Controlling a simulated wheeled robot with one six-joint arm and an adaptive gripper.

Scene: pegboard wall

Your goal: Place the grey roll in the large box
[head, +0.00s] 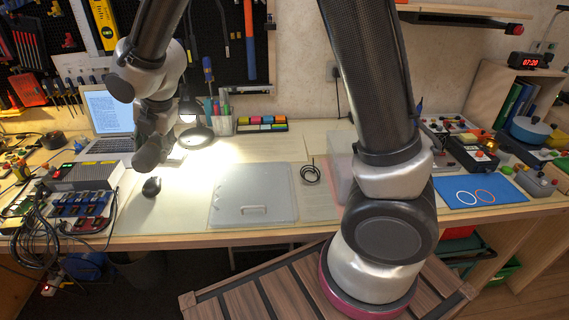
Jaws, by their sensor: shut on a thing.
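My gripper (166,152) is at the end of my arm at the left, over the bench in front of the laptop, mostly hidden by my own wrist. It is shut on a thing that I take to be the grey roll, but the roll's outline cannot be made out. A clear, box-like plastic container (342,176) stands on the bench right of centre, partly hidden behind my arm. It may be the large box. A flat translucent case (252,205) with a handle lies at mid-bench, to the right of my gripper.
A lit lamp (198,134) and a laptop (109,112) stand close to my gripper. A dark mouse-like object (151,187) lies in front of it. A black cable coil (310,172) lies beside the case. Electronics (85,176) crowd the left; a blue mat (478,191) lies right.

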